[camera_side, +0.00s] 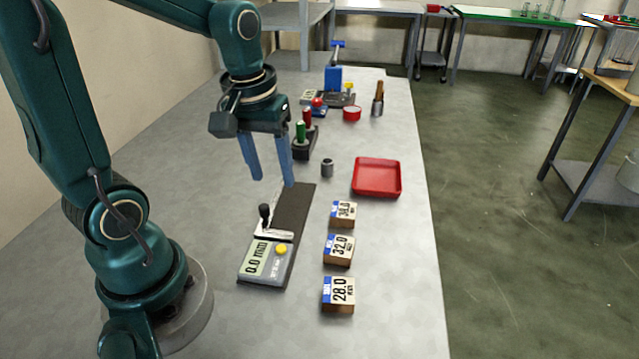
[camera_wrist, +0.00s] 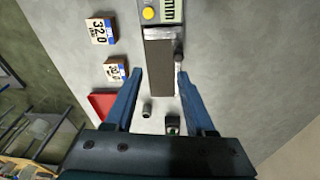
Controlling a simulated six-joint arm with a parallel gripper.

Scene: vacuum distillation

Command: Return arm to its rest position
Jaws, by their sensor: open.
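My gripper (camera_side: 272,180) has two blue fingers that are apart with nothing between them. It points down above the grey table (camera_side: 385,290), over the far end of a dark measuring device (camera_side: 292,212). In the wrist view my gripper (camera_wrist: 158,82) shows its fingers on either side of the device's dark strip (camera_wrist: 160,70), with the strip below them. The device's display (camera_side: 257,258) reads 0.0 mm, and a yellow button (camera_side: 281,249) sits beside it.
Several labelled blocks, including 32.0 (camera_side: 338,250) and 28.0 (camera_side: 338,294), stand right of the device. A small grey cylinder (camera_side: 327,168) and red tray (camera_side: 377,178) lie farther back. A holder with red and green items (camera_side: 303,140) stands behind the gripper.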

